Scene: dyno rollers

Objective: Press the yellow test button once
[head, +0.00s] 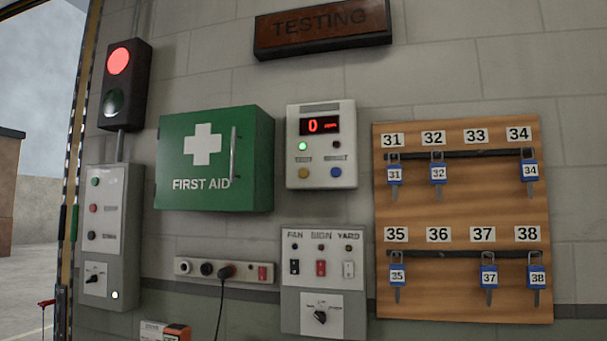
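A pale wall box (320,107) hangs in the middle of the wall in the head view. Its dark display (323,125) shows a red 0 with small marks beside it. Below are a lit green lamp (303,146) and a dark reddish lamp (336,144), with small labels too blurred to read surely. The yellow-orange button (304,172) sits at the lower left of the box, beside a blue button (336,172). Nothing covers either button. My gripper is not in view.
A green first aid cabinet (215,160) juts out left of the box. A switch panel (324,280) is below it, and a wooden key board (460,220) is to the right. A signal light (125,85) glows red above a grey control box (110,235). A cable hangs from a socket strip (225,270).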

